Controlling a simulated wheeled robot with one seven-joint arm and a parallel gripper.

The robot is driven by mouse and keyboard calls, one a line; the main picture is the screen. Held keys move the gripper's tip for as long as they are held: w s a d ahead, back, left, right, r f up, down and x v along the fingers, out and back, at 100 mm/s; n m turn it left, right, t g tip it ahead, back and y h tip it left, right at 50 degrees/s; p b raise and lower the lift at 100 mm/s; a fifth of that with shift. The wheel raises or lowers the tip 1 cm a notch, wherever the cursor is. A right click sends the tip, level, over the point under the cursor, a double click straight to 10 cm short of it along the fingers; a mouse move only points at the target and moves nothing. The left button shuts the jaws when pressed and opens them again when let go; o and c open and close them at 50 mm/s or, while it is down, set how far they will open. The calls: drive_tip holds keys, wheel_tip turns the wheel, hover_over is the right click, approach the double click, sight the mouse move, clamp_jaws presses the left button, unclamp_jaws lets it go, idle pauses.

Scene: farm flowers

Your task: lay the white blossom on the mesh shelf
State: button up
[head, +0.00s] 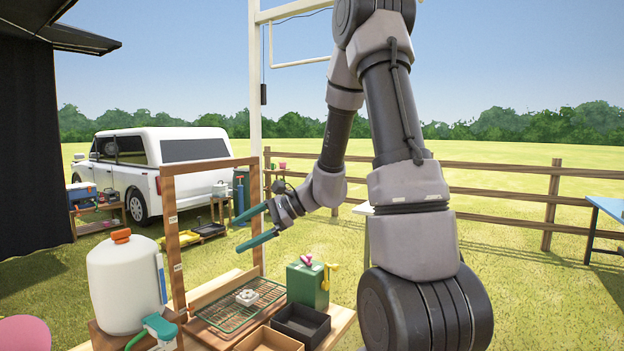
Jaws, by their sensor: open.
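The mesh shelf (222,318) is a green wire grid in a wooden surround on the workbench. The small white blossom (247,297) rests on the mesh near its middle. My gripper (240,232) has teal fingers that point left and stand apart, with nothing between them. It hangs in the air above the mesh, clear of the blossom. The blossom is small in this view, so its exact contact with the wires is hard to tell.
A white tank with an orange cap (122,282) stands left of the mesh. A wooden frame (174,245) rises around the shelf. A green box (307,284) stands to the right. A black tray (301,325) and a tan tray (268,340) sit in front.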

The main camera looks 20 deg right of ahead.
drive_tip(key=s+d+r+n+t+h, duration=0.1)
drive_tip(key=s+d+r+n+h, duration=0.3)
drive_tip(key=s+r, duration=0.3)
drive_tip(key=s+d+r+n+t+h, duration=0.2)
drive_tip(key=s+d+r+n+h, duration=0.3)
drive_tip(key=s, duration=0.7)
wheel_tip(320, 180, up, 4)
drive_tip(key=shift+s+d+f+n+h, duration=0.2)
drive_tip(key=shift+s+d+n+h, duration=0.15)
drive_tip(key=shift+n, duration=0.85)
